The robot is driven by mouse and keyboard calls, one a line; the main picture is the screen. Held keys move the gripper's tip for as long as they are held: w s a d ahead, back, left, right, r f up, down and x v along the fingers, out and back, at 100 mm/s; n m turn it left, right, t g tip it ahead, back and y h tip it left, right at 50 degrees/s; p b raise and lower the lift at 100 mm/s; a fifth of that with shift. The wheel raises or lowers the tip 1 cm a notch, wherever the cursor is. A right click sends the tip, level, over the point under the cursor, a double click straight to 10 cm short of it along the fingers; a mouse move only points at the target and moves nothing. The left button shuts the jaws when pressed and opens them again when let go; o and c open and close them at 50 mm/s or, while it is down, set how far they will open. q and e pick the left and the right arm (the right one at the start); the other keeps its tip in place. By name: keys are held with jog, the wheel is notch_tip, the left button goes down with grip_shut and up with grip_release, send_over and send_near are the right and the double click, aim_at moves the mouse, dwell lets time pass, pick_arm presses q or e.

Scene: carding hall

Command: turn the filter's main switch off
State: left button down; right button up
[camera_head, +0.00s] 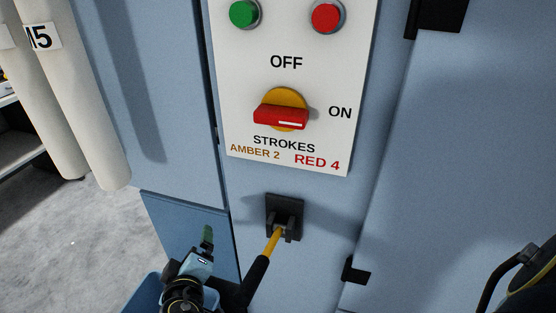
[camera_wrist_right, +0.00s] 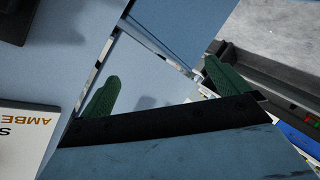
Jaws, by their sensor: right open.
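The main switch is a red rotary handle (camera_head: 281,117) on a yellow disc (camera_head: 290,95), on a white panel (camera_head: 240,130). The handle lies horizontal, its white mark at the right end, toward the word ON. OFF is printed above it. My right gripper (camera_head: 206,240) is low in the head view, below and left of the panel, apart from the switch. In the right wrist view its green fingers (camera_wrist_right: 162,86) are spread with nothing between them. That view shows only a corner of the panel (camera_wrist_right: 22,140), upside down; the switch is outside it. My left gripper is not in view.
Green (camera_head: 243,13) and red (camera_head: 326,17) buttons sit above the switch. Below the panel, a black bracket (camera_head: 285,206) holds a yellow rod with a black grip (camera_head: 257,272). Pale pipes (camera_head: 90,120) stand left. The space before the switch looks clear.

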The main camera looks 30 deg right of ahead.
notch_tip(320, 180, up, 12)
jog(key=s+m+t+h, duration=0.1)
jog(key=m+t+h, duration=0.1)
jog(key=m, duration=0.1)
jog(key=s+d+r+m+h, duration=0.2)
jog(key=s+r+m, duration=0.1)
jog(key=r, duration=0.3)
jog(key=s+d+r+m+h, duration=0.2)
jog(key=s+r+m, duration=0.2)
jog(key=r, duration=0.2)
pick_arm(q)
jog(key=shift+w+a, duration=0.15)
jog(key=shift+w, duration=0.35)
pick_arm(e)
jog(key=m+g+h, duration=0.3)
jog(key=m, duration=0.2)
send_near(278, 121)
jog(key=x, duration=1)
jog(key=shift+c, duration=0.4)
jog(key=c, duration=0.9)
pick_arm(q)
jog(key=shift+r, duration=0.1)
